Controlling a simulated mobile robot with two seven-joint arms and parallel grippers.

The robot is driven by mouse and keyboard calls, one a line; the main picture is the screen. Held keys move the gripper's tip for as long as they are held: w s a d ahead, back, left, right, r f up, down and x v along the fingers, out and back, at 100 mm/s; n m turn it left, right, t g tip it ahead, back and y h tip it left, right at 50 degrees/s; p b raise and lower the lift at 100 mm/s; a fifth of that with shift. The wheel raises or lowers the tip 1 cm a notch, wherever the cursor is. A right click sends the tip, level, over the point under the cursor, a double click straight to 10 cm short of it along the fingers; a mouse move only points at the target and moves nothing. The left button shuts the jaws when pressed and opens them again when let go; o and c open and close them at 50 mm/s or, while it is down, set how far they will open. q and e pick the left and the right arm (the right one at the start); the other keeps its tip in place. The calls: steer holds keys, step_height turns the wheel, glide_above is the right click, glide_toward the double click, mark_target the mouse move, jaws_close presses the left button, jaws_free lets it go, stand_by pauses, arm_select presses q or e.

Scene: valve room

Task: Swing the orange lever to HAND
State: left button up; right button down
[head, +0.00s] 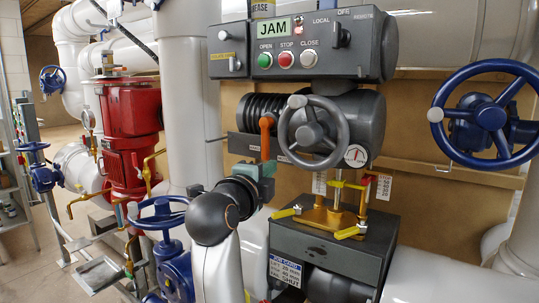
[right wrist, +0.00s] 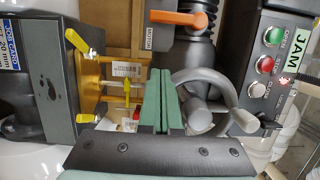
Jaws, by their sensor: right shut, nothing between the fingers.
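The orange lever (head: 265,138) hangs down from its hub on the front of the grey valve actuator (head: 345,102). In the right wrist view the orange lever (right wrist: 178,18) lies across the top, beyond my fingertips. My right gripper (head: 266,168) is just below the lever's lower end in the head view. Its green fingers (right wrist: 160,98) are pressed together and hold nothing, and a gap shows between them and the lever. My left gripper is not in view.
A grey handwheel (head: 313,133) stands close to the right of the lever. Above is a panel with a JAM display (head: 272,28) and push buttons (head: 285,59). Below right is a brass fitting with yellow handles (head: 346,233). A blue handwheel (head: 490,117) is at the far right.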

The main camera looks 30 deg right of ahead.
mark_target(269, 154)
steer(key=shift+w+d+p, duration=0.35)
steer(key=shift+w+d, duration=0.75)
steer(key=shift+w, duration=0.5)
steer(key=shift+w+d+p, duration=0.4)
steer(key=shift+w+d, duration=0.7)
steer(key=shift+w, duration=0.55)
steer(key=shift+w+d+p, duration=0.35)
steer(key=shift+w+d, duration=0.75)
steer(key=shift+w, duration=0.5)
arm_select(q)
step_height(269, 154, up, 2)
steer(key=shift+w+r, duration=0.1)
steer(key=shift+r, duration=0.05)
